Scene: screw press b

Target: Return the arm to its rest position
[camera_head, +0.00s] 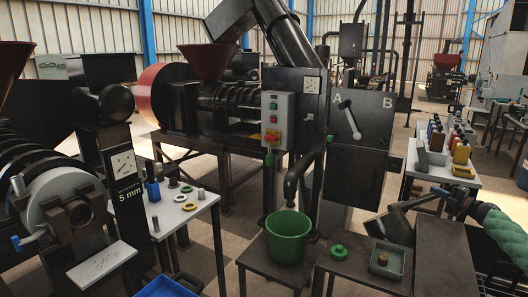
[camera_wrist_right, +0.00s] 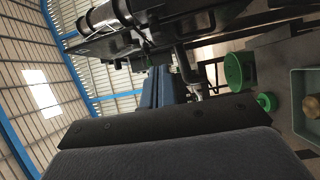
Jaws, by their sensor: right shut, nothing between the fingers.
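My right gripper (camera_head: 388,222) shows at the right of the head view, above the dark table, to the right of the green bucket and beside the small tray. It looks shut with nothing held. In the right wrist view its blue-grey fingers (camera_wrist_right: 160,88) lie close together beyond a dark plate, and no object sits between them. My left gripper does not show in the head view.
A green bucket (camera_head: 287,238) stands on a stand under a spout. A green lid (camera_head: 338,252) and a green-grey tray (camera_head: 399,266) with a brass piece lie on the table below my right gripper. A control box (camera_head: 278,121) and lever panel (camera_head: 360,130) stand behind.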

